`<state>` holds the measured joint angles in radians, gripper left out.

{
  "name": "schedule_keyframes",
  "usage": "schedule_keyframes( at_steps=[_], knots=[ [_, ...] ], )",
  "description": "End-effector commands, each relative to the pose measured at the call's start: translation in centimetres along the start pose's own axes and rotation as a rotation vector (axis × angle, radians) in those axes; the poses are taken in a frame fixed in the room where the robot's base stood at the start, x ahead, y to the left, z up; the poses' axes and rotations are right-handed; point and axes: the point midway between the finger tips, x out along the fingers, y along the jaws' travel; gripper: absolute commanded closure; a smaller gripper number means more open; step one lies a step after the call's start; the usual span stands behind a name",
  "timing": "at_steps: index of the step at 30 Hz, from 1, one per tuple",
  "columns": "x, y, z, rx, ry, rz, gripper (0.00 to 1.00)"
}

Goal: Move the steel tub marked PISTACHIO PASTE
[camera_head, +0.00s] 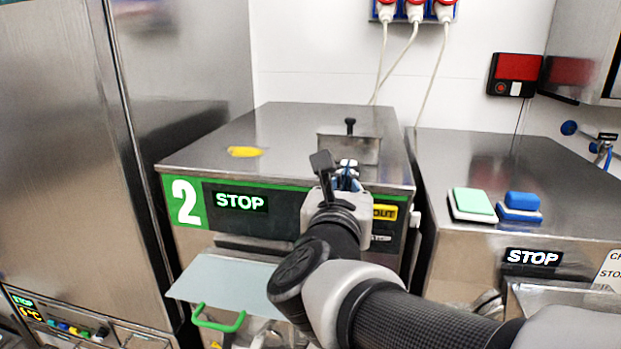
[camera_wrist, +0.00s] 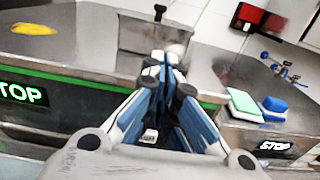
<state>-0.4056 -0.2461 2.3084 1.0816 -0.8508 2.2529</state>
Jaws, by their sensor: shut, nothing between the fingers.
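A steel tub (camera_head: 365,152) with a black knob on top stands on the flat steel top of the machine numbered 2 (camera_head: 240,125). It also shows at the top of the wrist view (camera_wrist: 139,36). I can read no marking on it. My gripper (camera_head: 347,168) is at the machine's front edge, on the near side of the tub, and hides part of its lower front. In the wrist view my gripper (camera_wrist: 163,62) has its fingertips together and empty, just below the tub in the picture. I cannot tell whether they touch it.
A yellow patch (camera_head: 244,151) lies left on the same top. A green-and-white block (camera_head: 472,204) and a blue-and-white block (camera_head: 520,205) sit on the right machine (camera_head: 470,155). A tall steel cabinet (camera_head: 60,150) stands left. A pale shelf (camera_head: 215,279) juts out below the front panel.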

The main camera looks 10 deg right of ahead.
Motion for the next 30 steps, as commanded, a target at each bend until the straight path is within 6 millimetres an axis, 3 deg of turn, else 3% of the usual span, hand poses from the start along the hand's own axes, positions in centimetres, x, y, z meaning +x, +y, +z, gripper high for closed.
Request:
schedule_keyframes(
  at_steps=[9, 15, 30],
  knots=[
    [7.0, -0.1, -0.1, -0.004, 0.003, -0.004, 1.0],
    [9.7, -0.1, 0.0, -0.002, 0.001, -0.001, 1.0],
    [10.7, 0.0, 0.0, -0.002, 0.0, 0.002, 1.0]
  ],
)
